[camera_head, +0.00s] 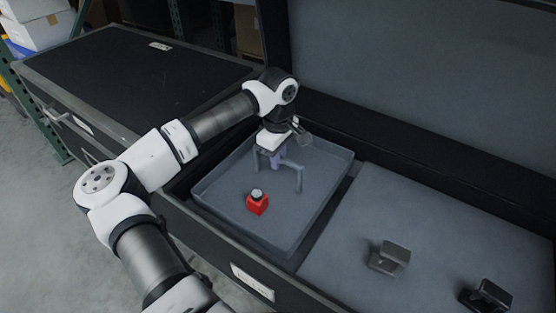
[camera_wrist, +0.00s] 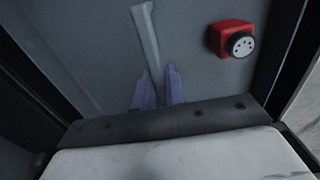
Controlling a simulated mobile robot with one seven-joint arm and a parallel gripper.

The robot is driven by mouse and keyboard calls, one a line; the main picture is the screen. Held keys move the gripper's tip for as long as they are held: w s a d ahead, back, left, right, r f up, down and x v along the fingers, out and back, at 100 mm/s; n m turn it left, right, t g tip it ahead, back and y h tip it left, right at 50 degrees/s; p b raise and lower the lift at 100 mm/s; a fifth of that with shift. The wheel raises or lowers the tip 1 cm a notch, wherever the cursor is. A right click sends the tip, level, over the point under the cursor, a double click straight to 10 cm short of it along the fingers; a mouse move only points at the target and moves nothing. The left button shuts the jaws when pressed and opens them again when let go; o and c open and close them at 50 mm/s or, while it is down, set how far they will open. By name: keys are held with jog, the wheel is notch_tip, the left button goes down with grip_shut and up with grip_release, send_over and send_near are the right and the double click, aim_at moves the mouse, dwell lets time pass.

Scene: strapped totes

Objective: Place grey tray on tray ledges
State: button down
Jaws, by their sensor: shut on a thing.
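The grey tray (camera_head: 228,182) is a shallow open tray with a raised bar handle (camera_head: 298,178) across its middle. It is within the left opening of the large black case. My gripper (camera_head: 277,163), with purple fingertips, is shut on this handle. In the wrist view the purple fingers of my gripper (camera_wrist: 158,88) stand on either side of the handle bar (camera_wrist: 147,38). A red block (camera_head: 257,205) with a round grey-black top sits in the tray; it also shows in the wrist view (camera_wrist: 231,39). The ledges are hidden, and I cannot tell whether the tray touches them.
A flat grey panel (camera_head: 345,235) with a grey handle (camera_head: 389,258) and a dark handle (camera_head: 487,296) lies right of the tray. The raised lid (camera_head: 430,85) stands behind. A closed black case (camera_head: 130,75) is at the left.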

jog(key=shift+f, duration=0.2)
jog(key=c, duration=1.9)
grip_release()
jog(key=shift+f, duration=0.15)
jog(key=o, duration=0.4)
jog(key=shift+o, duration=0.2)
notch_tip(320, 180, up, 12)
jog(key=p, duration=0.3)
jog(key=shift+r, duration=0.25)
